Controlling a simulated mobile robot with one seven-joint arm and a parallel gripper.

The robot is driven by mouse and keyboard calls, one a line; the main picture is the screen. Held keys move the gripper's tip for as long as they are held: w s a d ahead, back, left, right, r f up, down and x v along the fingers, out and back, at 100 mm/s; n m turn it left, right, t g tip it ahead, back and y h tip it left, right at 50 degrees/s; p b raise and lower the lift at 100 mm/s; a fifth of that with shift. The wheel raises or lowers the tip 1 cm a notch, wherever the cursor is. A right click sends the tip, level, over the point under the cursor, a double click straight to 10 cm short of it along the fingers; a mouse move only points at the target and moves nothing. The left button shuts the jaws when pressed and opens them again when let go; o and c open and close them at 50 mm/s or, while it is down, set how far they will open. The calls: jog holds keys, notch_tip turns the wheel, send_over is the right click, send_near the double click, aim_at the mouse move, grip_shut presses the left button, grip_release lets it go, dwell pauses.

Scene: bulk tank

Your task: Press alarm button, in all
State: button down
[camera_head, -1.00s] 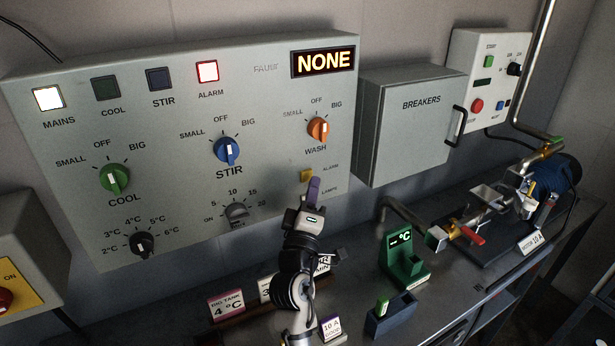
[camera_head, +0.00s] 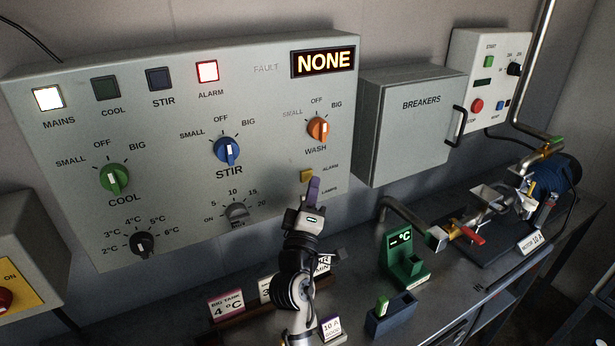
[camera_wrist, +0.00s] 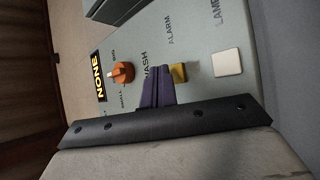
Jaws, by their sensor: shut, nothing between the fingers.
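The yellow alarm button (camera_head: 306,176) sits on the lower right of the grey control panel (camera_head: 270,80), left of the word ALARM. It also shows in the wrist view (camera_wrist: 179,72), partly behind my fingers. My gripper (camera_head: 313,186) is shut and empty, its purple fingers just below and in front of the button. In the wrist view the fingertips (camera_wrist: 158,82) are beside the button; I cannot tell whether they touch it. The alarm lamp (camera_head: 207,71) glows red-white. The fault display (camera_head: 323,62) reads NONE.
A pale lamps button (camera_wrist: 228,63) is close beside the alarm button. The orange wash knob (camera_head: 318,129) is above it. The breakers box (camera_head: 415,130) is to the right. A green thermometer holder (camera_head: 405,258) and small signs (camera_head: 226,304) stand on the bench below.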

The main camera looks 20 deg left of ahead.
jog(key=shift+w+a, duration=0.25)
jog(key=shift+a, duration=0.1)
jog(key=shift+w+a+b, duration=0.25)
jog(key=shift+a+b, duration=0.05)
jog(key=shift+b, duration=0.1)
dwell(0.7)
dwell(0.3)
jog(key=shift+s+d, duration=0.55)
jog(key=shift+d, duration=0.1)
jog(key=shift+p, duration=0.3)
jog(key=s+d, duration=0.1)
jog(key=d, duration=0.1)
jog(key=s+d+p, duration=0.1)
jog(key=s+d, duration=0.1)
dwell(0.7)
